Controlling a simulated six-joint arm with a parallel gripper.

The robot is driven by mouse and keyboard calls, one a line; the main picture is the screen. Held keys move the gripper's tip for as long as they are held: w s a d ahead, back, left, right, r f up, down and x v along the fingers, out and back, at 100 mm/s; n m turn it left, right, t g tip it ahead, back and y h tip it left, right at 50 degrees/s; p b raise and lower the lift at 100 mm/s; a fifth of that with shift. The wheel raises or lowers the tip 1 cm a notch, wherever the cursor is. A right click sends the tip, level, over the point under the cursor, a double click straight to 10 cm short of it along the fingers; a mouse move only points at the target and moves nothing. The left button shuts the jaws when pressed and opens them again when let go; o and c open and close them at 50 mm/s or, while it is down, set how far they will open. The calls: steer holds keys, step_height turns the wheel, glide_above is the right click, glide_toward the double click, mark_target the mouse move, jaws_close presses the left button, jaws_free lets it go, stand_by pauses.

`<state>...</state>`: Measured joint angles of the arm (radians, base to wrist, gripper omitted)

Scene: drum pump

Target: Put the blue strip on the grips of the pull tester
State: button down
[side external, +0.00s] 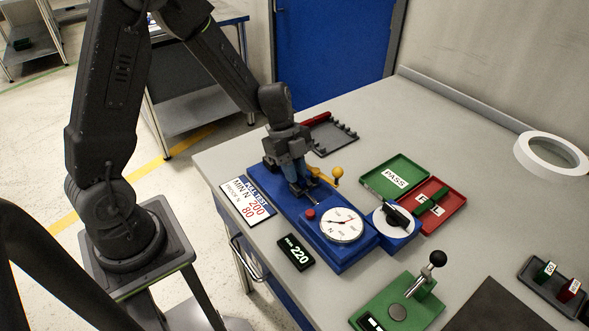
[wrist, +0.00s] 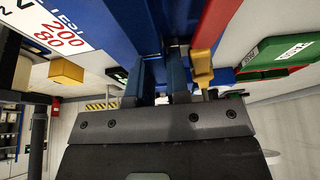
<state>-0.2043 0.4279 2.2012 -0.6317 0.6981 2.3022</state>
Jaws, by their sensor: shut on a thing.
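The pull tester (side external: 355,254) is a long blue base with a round dial, a red button and a yellow-knobbed crank (side external: 338,173). My gripper (side external: 299,185) points down over its far end, by the grips, close beside the crank. It is shut on the blue strip, which is mostly hidden by the fingers. In the wrist view my gripper (wrist: 157,88) has its two bluish fingers apart, reaching to the blue tester, with the yellow knob (wrist: 203,62) just to their right. I cannot tell whether the strip touches the grips.
A dark rack (side external: 334,139) with a red strip (side external: 315,119) lies behind my gripper. A green PASS tray (side external: 383,177) and a red FAIL tray (side external: 447,197), holding a green piece, are to the right. A display (side external: 296,252) reads 220. A green lever device (side external: 398,306) stands in front.

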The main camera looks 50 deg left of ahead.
steer(key=shift+s+a+f, duration=0.1)
steer(key=shift+s+f, duration=0.15)
steer(key=shift+f, duration=0.45)
stand_by(0.6)
steer(key=c, duration=1.4)
jaws_free()
steer(key=shift+o, duration=0.2)
steer(key=shift+r, duration=0.1)
steer(key=shift+o, duration=0.6)
steer(key=shift+w+r, duration=0.1)
steer(key=shift+r, duration=0.65)
steer(key=shift+w+r, duration=0.15)
steer(key=shift+r, duration=3.2)
